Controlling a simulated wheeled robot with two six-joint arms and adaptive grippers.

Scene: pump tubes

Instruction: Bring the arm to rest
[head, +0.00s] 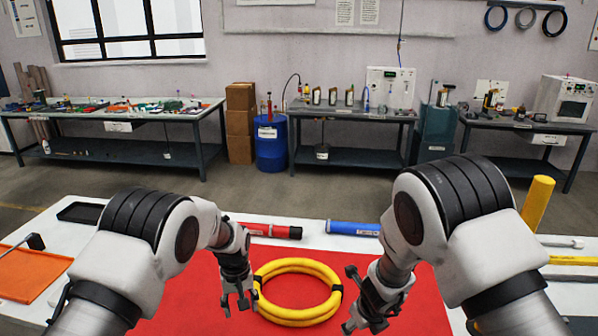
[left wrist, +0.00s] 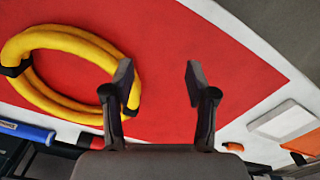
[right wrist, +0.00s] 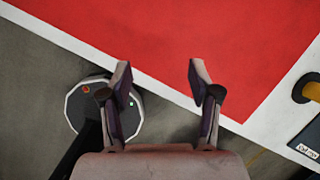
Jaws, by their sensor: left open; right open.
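My left gripper (head: 238,302) is open and empty in the head view, left of a coiled yellow hose (head: 265,300) on a red mat (head: 185,312). In the left wrist view its open fingers (left wrist: 158,85) stand over the red mat, with the yellow coil (left wrist: 75,32) to their left. My right gripper (head: 362,318) is open and empty in the head view, right of the coil. In the right wrist view its fingers (right wrist: 160,85) have nothing between them, near the edge of the red mat (right wrist: 200,40).
A red tube (head: 270,230) and a blue tube (head: 352,228) lie behind the coil. An orange tray (head: 30,275) and a black tray (head: 80,212) are at left. A yellow post (head: 537,203) stands at right. Benches line the back wall.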

